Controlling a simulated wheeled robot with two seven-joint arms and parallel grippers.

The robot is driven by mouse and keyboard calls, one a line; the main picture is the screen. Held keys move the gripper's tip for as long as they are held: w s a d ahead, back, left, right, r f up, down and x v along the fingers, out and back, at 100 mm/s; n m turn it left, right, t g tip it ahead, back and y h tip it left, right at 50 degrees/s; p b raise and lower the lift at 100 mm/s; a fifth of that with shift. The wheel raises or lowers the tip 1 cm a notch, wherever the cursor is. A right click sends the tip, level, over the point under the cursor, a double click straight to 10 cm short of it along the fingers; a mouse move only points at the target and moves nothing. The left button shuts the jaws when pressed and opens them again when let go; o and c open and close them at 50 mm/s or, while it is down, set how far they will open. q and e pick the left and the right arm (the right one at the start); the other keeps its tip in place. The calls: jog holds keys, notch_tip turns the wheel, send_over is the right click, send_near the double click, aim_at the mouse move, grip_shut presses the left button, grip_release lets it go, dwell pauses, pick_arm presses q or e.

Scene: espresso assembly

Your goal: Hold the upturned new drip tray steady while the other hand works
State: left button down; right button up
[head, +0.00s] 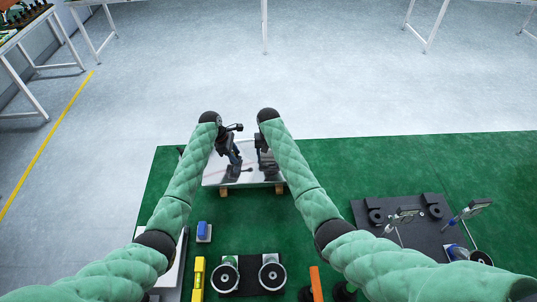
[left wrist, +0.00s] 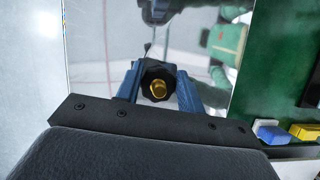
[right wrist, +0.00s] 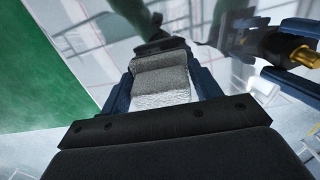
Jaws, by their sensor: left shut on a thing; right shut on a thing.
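The upturned drip tray (head: 211,177) is a shiny, mirror-like metal panel on wooden blocks (head: 224,191) at the far part of the green mat; its surface also fills much of the left wrist view (left wrist: 95,55). My left gripper (head: 234,172) is over the tray's left half, shut on a black lobed fitting with a brass end (left wrist: 158,89). My right gripper (head: 265,168) is over its right half, shut on a grey, rough-textured block (right wrist: 161,80). The fingertips partly hide where both held things meet the tray, so contact is unclear.
Nearer on the green mat (head: 320,170) are a blue item (head: 203,230), a yellow bar (head: 198,280), two round silver-topped parts (head: 224,278) and an orange-handled tool (head: 316,284). A dark board (head: 400,240) with fixtures lies at right. The mat right of the tray is clear.

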jog(key=shift+w, duration=1.3)
jog(key=shift+r, duration=0.15)
jog(key=shift+r, duration=3.45)
jog(key=shift+f, duration=0.1)
